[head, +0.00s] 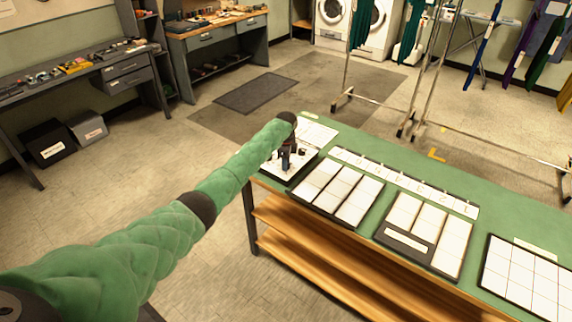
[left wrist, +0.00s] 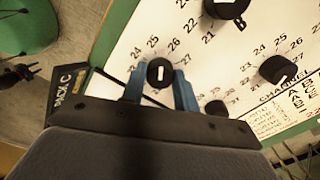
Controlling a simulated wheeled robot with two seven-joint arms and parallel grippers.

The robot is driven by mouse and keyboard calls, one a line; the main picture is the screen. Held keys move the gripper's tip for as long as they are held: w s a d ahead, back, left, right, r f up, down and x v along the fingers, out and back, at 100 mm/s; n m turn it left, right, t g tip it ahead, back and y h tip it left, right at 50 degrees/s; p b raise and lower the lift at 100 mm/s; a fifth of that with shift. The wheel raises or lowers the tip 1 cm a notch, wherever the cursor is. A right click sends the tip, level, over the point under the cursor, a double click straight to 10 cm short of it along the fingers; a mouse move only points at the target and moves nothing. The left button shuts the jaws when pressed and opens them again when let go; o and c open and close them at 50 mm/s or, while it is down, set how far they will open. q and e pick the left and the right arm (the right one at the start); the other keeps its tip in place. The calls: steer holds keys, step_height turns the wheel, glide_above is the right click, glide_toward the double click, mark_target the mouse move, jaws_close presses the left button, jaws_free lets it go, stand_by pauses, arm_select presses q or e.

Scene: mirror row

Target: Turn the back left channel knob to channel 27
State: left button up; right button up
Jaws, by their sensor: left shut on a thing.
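A white channel panel (head: 276,167) lies at the left end of the green table, largely covered by my left gripper (head: 287,158). In the left wrist view, the panel (left wrist: 130,58) carries several black knobs with printed numbers around them. The blue fingers of my left gripper (left wrist: 160,88) stand on both sides of one black channel knob (left wrist: 160,72) and are shut on it. Its white mark points up the picture, roughly between 25 and 26. I cannot tell for certain that this is the back left knob.
Other knobs stand close by: one at the top (left wrist: 227,8), one at the right (left wrist: 278,68) and one just right of the fingers (left wrist: 215,108). White-sheeted boards (head: 338,190) lie along the green table (head: 330,150). A clothes rack (head: 405,90) stands behind.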

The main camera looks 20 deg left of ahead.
arm_select(q)
steer(key=shift+w+m, duration=0.1)
steer(key=shift+m, duration=0.4)
steer(key=shift+m+b, duration=0.5)
steer(key=shift+m, duration=0.8)
steer(key=m+b, duration=0.1)
steer(key=m, duration=0.1)
steer(key=shift+m+b, duration=0.3)
steer(key=shift+m, duration=0.1)
steer(key=m+b, duration=0.1)
steer(key=m, duration=0.1)
steer(key=shift+m, duration=0.3)
steer(key=shift+r+m+b, duration=0.15)
steer(key=shift+m+b, duration=0.6)
steer(key=shift+m, duration=0.95)
arm_select(e)
steer(key=w+a+r, duration=0.5)
steer(key=r, duration=0.4)
steer(key=shift+w+a+r+y, duration=0.15)
steer(key=shift+w+a+y, duration=0.1)
steer(key=shift+y, duration=0.05)
steer(key=shift+w, duration=0.1)
arm_select(q)
steer(key=o, duration=1)
arm_select(e)
steer(key=shift+g, duration=0.3)
